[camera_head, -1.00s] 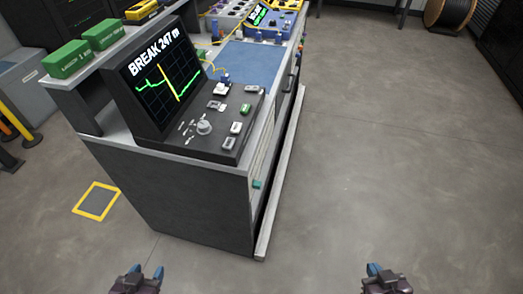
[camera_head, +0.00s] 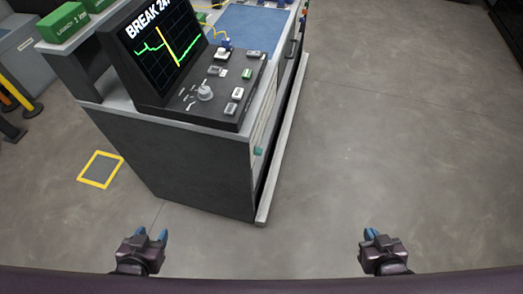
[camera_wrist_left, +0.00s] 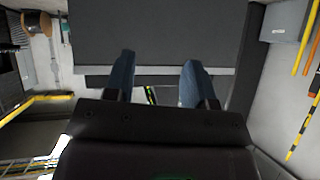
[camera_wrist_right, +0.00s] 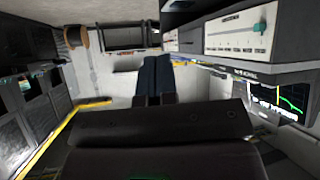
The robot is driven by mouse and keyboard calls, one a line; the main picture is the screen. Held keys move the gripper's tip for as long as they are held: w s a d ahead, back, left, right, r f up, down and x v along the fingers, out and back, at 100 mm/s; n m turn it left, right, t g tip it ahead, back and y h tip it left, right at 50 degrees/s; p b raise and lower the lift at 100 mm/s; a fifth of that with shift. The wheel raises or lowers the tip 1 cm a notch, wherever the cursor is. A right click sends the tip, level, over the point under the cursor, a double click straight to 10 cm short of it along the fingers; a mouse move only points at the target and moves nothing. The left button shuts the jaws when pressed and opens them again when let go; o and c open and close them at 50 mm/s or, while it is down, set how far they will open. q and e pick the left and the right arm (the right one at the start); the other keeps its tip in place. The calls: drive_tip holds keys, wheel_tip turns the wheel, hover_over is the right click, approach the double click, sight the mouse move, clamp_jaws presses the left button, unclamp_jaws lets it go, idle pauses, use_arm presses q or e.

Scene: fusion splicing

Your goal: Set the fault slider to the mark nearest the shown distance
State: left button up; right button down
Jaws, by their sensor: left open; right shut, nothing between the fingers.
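The black instrument's screen (camera_head: 160,40) reads "BREAK 247" above a green trace, with the text's end cut off by the top edge. The fault slider's teal knob (camera_head: 258,151) sits on the pale strip on the bench's right side. In the right wrist view, the slider panel (camera_wrist_right: 230,39) is white with a row of small marks, and its teal knob (camera_wrist_right: 262,27) is near the right end; the labels are too small to read. My left gripper (camera_head: 153,234) is open and empty. My right gripper (camera_head: 371,234) is shut and empty. Both are well apart from the slider.
The dark bench (camera_head: 180,160) stands ahead, with a pale rail (camera_head: 285,140) along its right side. The instrument's console has a grey knob (camera_head: 205,92) and several buttons. Green boxes (camera_head: 63,24) are at upper left. The floor to the right is clear.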

drive_tip(key=c, duration=1.6)
unclamp_jaws()
drive_tip(key=shift+w, duration=0.1)
drive_tip(key=o, duration=0.6)
drive_tip(key=w+n+t+b, duration=0.1)
drive_tip(key=w+n, duration=0.1)
drive_tip(key=w, duration=0.1)
drive_tip(key=w+n+t+b, duration=0.1)
drive_tip(key=w+n, duration=0.2)
drive_tip(key=w+a+n+t+y+b, duration=0.1)
drive_tip(key=w+n, duration=0.2)
drive_tip(key=shift+w+a+f+t, duration=0.1)
drive_tip(key=shift+w+f+t, duration=0.15)
drive_tip(key=shift+f+t, duration=0.15)
drive_tip(key=shift+o, duration=0.2)
drive_tip(key=m+g+y+b, duration=1)
drive_tip(key=m+y, duration=0.6)
drive_tip(key=m, duration=1.5)
approach(258, 151)
use_arm(q)
wheel_tip(258, 151, down, 10)
drive_tip(key=m+g, duration=0.1)
drive_tip(key=shift+d+f, duration=0.15)
drive_tip(key=shift+d, duration=0.15)
use_arm(e)
drive_tip(key=f+x, duration=0.1)
drive_tip(key=x, duration=0.7)
drive_tip(key=shift+w+a+f+n, duration=0.25)
drive_tip(key=shift+w+f+n, duration=0.1)
drive_tip(key=shift+f+n, duration=0.1)
